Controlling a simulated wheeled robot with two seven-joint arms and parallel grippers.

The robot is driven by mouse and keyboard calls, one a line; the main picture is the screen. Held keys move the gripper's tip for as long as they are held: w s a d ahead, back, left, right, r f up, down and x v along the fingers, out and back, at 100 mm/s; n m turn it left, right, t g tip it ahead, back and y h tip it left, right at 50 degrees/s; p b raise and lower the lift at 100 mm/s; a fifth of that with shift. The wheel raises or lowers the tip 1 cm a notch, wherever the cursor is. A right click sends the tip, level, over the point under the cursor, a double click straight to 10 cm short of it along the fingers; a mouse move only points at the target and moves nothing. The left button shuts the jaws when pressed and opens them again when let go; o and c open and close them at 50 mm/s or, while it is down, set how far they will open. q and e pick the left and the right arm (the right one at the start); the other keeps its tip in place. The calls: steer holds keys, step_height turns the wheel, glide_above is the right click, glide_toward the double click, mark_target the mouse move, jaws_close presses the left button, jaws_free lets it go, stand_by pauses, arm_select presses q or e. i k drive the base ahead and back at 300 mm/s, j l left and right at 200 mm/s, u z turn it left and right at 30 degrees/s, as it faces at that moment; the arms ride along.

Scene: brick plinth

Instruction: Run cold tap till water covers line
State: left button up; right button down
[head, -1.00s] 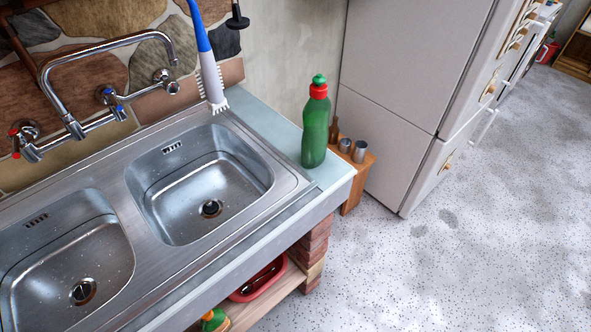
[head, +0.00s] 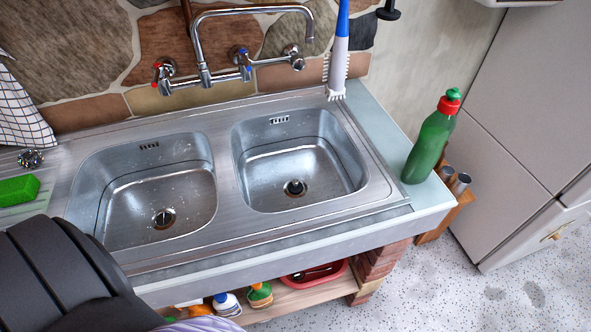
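The chrome wall tap (head: 204,75) has a red-marked handle (head: 163,75) at its left and a blue-marked handle (head: 240,58) to the right of the spout's base. Its spout (head: 250,9) arches right, with its tip over the back of the right basin. No stream shows from it. The right basin (head: 345,165) and left basin (head: 190,160) each have a dark line around the inner wall. Their floors look bare, with dark drains (head: 294,187) (head: 164,218); I cannot tell whether these are plugged. Neither gripper is in view.
A green bottle (head: 428,145) stands on the counter's right end. A green sponge (head: 18,190) lies at left. Bottles and a red tub (head: 316,273) sit on the shelf below. Open floor lies at lower right.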

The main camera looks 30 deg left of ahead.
mark_target(243, 54)
steer(key=u, duration=1.45)
